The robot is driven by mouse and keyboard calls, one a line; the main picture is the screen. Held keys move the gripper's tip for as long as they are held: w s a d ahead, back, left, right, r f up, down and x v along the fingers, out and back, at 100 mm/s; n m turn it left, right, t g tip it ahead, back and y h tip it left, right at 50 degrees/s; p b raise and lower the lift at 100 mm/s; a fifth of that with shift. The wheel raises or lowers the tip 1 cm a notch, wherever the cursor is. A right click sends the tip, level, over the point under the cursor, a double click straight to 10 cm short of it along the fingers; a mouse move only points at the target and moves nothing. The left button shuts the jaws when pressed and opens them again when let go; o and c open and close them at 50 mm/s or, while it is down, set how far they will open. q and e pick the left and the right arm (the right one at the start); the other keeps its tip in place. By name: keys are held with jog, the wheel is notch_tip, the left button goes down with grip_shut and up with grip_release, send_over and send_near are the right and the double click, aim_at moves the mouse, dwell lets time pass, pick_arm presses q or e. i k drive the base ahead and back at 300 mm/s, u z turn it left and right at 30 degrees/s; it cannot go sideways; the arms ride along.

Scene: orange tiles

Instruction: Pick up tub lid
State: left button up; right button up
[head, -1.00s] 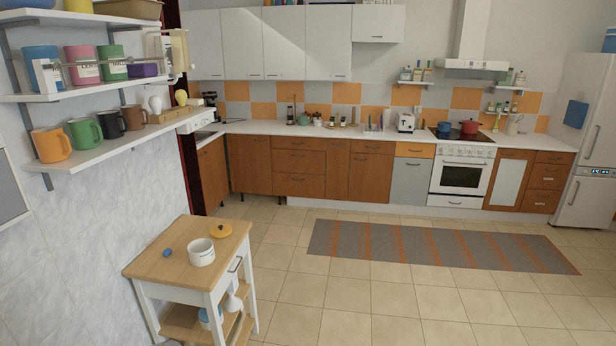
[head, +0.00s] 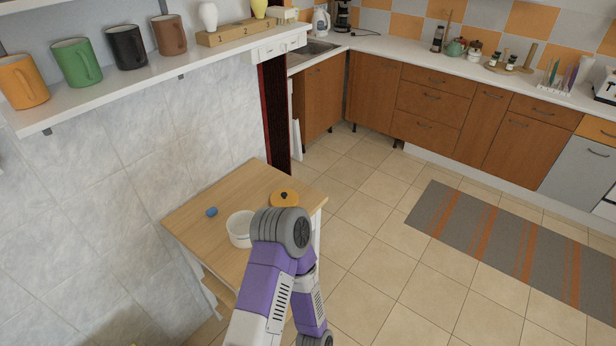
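The tub lid (head: 284,198), a round orange-yellow disc with a dark knob, lies flat towards the right edge of the small wooden-topped table (head: 225,190). The white tub (head: 238,229) stands open beside it, nearer to me and to the left. One of my purple and grey arms rises from the bottom of the head view; its rounded grey joint partly covers the tub and comes close to the lid's near edge in the picture. No fingers of either gripper show.
A small blue object (head: 212,212) lies on the table to the left of the tub. A wall shelf (head: 150,80) with mugs (head: 126,46) hangs above on the left. A striped rug (head: 500,240) lies on the tiled floor to the right, where the floor is open.

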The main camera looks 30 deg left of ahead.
aim_at(283, 198)
jog(key=i, duration=2.3)
jog(key=u, duration=2.95)
